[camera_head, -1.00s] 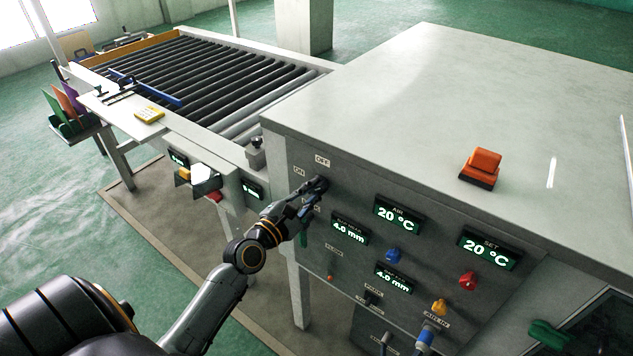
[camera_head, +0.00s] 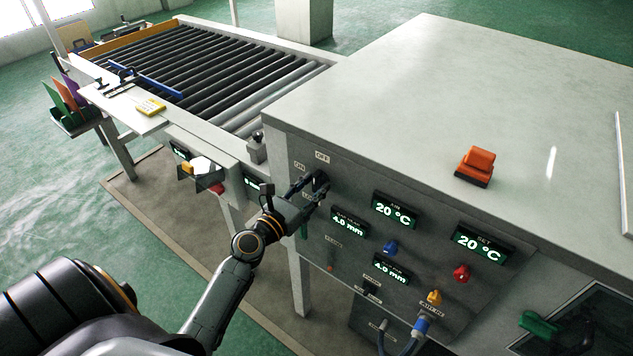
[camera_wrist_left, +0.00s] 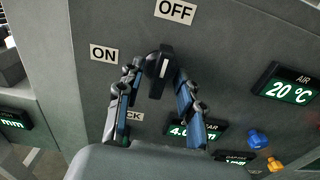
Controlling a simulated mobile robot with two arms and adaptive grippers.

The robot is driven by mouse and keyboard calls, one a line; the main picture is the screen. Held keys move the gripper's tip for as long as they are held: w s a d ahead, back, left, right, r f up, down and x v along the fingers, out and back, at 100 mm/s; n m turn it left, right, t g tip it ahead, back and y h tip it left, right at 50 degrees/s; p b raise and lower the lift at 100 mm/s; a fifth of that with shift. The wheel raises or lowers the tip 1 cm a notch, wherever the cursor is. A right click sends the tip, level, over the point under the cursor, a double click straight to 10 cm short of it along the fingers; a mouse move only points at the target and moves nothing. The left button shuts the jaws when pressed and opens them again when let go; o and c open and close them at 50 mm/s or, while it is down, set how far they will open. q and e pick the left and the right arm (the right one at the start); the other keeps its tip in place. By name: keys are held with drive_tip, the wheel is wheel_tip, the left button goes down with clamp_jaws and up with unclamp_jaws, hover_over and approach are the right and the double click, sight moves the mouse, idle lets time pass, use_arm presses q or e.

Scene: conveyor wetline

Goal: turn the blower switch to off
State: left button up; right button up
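The blower switch is a black rotary knob (camera_wrist_left: 158,72) on the grey panel, with an ON label (camera_wrist_left: 103,53) to its left and an OFF label (camera_wrist_left: 175,11) above. Its white pointer line stands nearly upright, toward OFF. The knob also shows in the head view (camera_head: 319,181), partly covered by a finger. My left gripper (camera_wrist_left: 158,79) is open, with one finger on each side of the knob and small gaps between. In the head view my left gripper (camera_head: 308,189) is at the panel's upper left. My right gripper is not in view.
The panel also carries green-lit displays (camera_head: 397,210), a blue knob (camera_head: 390,247), a red knob (camera_head: 461,272) and a yellow knob (camera_head: 434,297). An orange beacon (camera_head: 476,166) sits on the cabinet top. A roller conveyor (camera_head: 200,75) runs behind on the left.

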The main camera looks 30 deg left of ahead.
use_arm(q)
drive_tip(key=s+b, duration=0.1)
drive_tip(key=s, duration=0.6)
drive_tip(key=shift+a, duration=0.3)
idle(0.3)
